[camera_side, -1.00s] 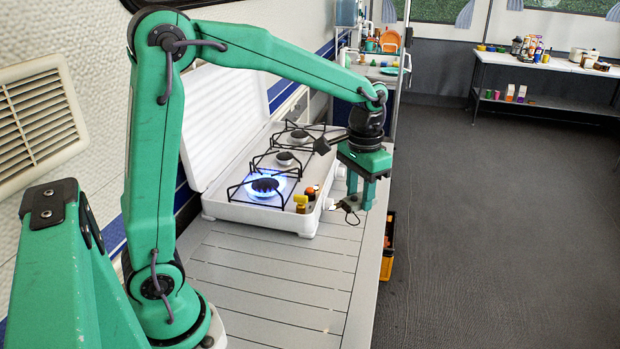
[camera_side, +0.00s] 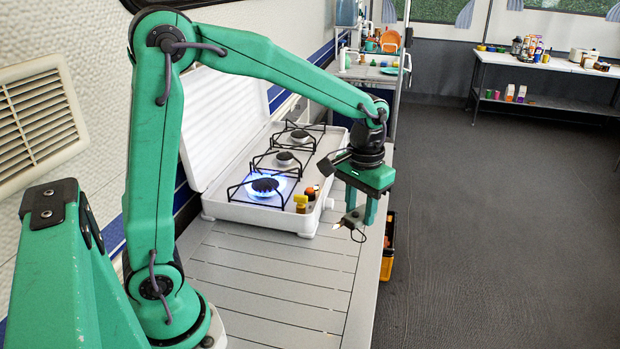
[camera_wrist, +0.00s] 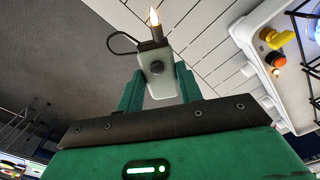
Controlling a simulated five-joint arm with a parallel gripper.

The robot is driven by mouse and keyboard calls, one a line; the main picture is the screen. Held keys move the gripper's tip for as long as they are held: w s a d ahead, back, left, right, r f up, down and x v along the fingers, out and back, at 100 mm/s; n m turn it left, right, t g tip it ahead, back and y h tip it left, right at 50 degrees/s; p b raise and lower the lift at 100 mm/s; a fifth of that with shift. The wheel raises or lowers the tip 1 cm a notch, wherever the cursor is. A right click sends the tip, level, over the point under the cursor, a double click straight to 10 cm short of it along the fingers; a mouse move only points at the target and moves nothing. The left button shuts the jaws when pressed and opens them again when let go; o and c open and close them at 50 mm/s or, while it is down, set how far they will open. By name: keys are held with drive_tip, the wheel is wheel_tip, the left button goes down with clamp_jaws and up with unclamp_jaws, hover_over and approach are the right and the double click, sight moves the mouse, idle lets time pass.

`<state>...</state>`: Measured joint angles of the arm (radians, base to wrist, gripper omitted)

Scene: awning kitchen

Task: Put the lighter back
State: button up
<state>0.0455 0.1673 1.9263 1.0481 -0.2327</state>
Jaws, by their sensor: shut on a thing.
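My gripper (camera_side: 362,214) is shut on the lighter (camera_wrist: 160,85), a pale grey block with a dark round button, a dark metal nozzle and a thin black wire loop. A small yellow-orange flame (camera_wrist: 153,17) burns at the nozzle's tip. In the side view the lighter (camera_side: 352,219) hangs between the fingers, above the right edge of the grey slatted counter (camera_side: 270,265), with its tip toward the left. The front burner (camera_side: 265,186) of the white stove shows a ring of blue flame.
The white stove (camera_side: 235,212) stands open at the counter's back, left of my gripper; its yellow knob (camera_side: 301,202) faces me. The two other burners show no flame. An orange bin (camera_side: 387,263) sits beyond the counter's right edge. The counter front is clear.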

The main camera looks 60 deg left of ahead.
drive_tip(key=s+d+f+n, duration=0.4)
drive_tip(key=d+f+n, duration=0.1)
drive_tip(key=n, duration=0.1)
drive_tip(key=shift+s+f+n, duration=0.2)
drive_tip(key=shift+f+n, duration=0.15)
drive_tip(key=shift+n, duration=0.05)
hover_over(342, 261)
wheel_tip(342, 261, down, 7)
drive_tip(key=shift+f, duration=2.05)
drive_tip(key=shift+f, duration=0.1)
drive_tip(key=o, duration=1)
